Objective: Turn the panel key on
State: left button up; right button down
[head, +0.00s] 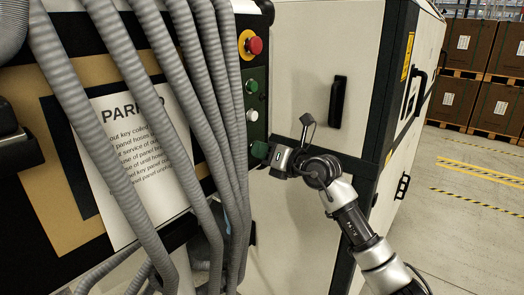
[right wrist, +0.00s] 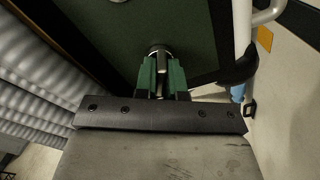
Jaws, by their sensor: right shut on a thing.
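The panel key shows in the right wrist view as a small metal piece (right wrist: 161,70) in front of a round silver lock (right wrist: 159,50) on a dark green panel face (right wrist: 100,35). The green fingers of my right gripper (right wrist: 161,78) are shut on the key, one on each side. In the head view my right gripper (head: 262,151) is at the lower end of the narrow green control panel (head: 256,120), where its fingers hide the key. The key's turn angle is hard to tell. My left gripper is not in view.
A red emergency button (head: 254,46) and green and white buttons (head: 252,100) sit above my right gripper. Thick grey hoses (head: 130,120) hang close on the left, in front of a printed sign (head: 135,150). A cabinet door with a black handle (head: 337,102) stands right.

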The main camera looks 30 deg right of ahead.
jog(key=c, duration=1.2)
grip_release()
jog(key=shift+s, duration=0.1)
jog(key=shift+s+d+f+b, duration=0.1)
jog(key=shift+s+d+b, duration=0.1)
jog(key=shift+s+b, duration=0.1)
jog(key=b+v, duration=0.4)
jog(key=v, duration=0.6)
jog(key=shift+b, duration=0.3)
